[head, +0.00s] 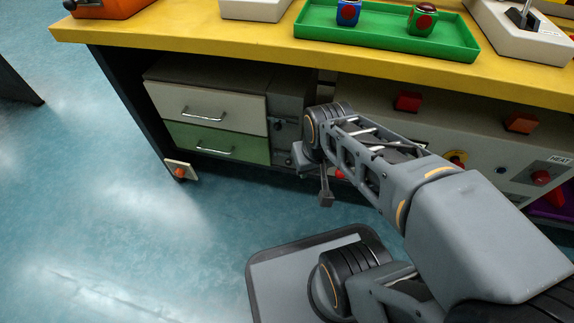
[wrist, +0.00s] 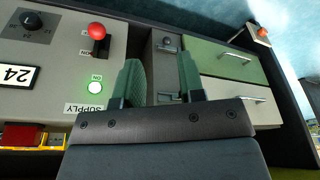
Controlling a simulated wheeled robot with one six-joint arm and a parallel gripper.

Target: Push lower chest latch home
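The chest has a white drawer (head: 205,105) above a green drawer (head: 215,143). A grey strip (head: 290,100) beside the drawers carries a dark knob-like latch part (head: 278,124); the lower part of the strip is partly hidden by my arm. The wrist view is turned over, with the green drawer (wrist: 222,60) above the white one (wrist: 238,97). There, a small dark latch part (wrist: 168,43) sits at the strip's lower end, beyond my fingertips. My gripper (wrist: 160,60) is open and empty, facing the strip; contact cannot be told.
A red-ball lever (wrist: 97,31), a lit green button (wrist: 95,88) and a "24" display (wrist: 18,76) are on the panel beside the strip. A small plate with an orange knob (head: 180,171) stands by the chest's left leg. The yellow bench top (head: 180,40) overhangs.

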